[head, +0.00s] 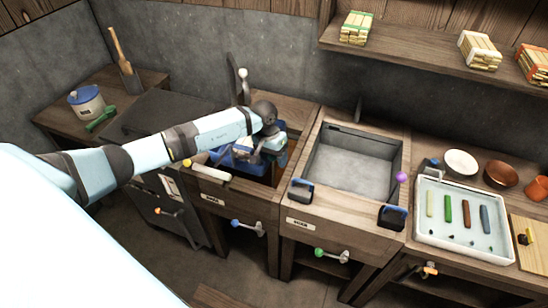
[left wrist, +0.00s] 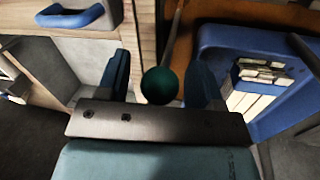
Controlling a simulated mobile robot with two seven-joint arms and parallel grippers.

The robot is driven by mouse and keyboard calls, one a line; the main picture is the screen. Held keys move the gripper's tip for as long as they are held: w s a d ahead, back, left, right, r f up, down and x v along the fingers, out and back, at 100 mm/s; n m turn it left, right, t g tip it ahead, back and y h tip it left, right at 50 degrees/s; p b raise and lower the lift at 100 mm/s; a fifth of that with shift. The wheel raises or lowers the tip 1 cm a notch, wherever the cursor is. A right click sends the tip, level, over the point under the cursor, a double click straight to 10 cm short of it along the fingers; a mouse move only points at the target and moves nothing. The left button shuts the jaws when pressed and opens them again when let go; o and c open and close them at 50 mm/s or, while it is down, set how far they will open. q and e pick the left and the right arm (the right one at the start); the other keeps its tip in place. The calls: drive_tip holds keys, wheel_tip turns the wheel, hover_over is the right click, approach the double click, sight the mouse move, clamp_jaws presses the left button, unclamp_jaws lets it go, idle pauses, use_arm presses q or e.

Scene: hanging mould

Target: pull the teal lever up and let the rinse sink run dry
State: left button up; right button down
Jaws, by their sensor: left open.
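My left gripper (head: 247,150) reaches over the left wooden sink station (head: 283,112), beside a blue object (head: 232,160). In the left wrist view, its two dark blue fingers (left wrist: 160,88) are apart. A dark teal ball (left wrist: 159,86) on a thin grey rod shows between them, with gaps on both sides; I see no grip on it. This ball is hidden by my gripper in the head view. The grey basin (head: 360,172) in the middle station looks empty; its label is too small to read. My right gripper is not in view.
Levers with a blue knob (head: 235,223) and a green knob (head: 319,253) stick out of the station fronts. Blue handles (head: 302,190) stand on the middle rim, near a purple knob (head: 402,178). A white tray (head: 467,215) with coloured bars lies at the right.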

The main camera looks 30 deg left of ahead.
use_arm(q)
drive_tip(key=shift+d+f, duration=0.1)
drive_tip(key=shift+f, duration=0.4)
clamp_jaws()
drive_tip(key=shift+w+r, duration=0.1)
drive_tip(key=shift+r, duration=0.15)
wheel_tip(320, 180, up, 4)
drive_tip(key=b, duration=0.2)
drive_tip(key=shift+f+b, duration=0.1)
drive_tip(key=shift+b, duration=0.2)
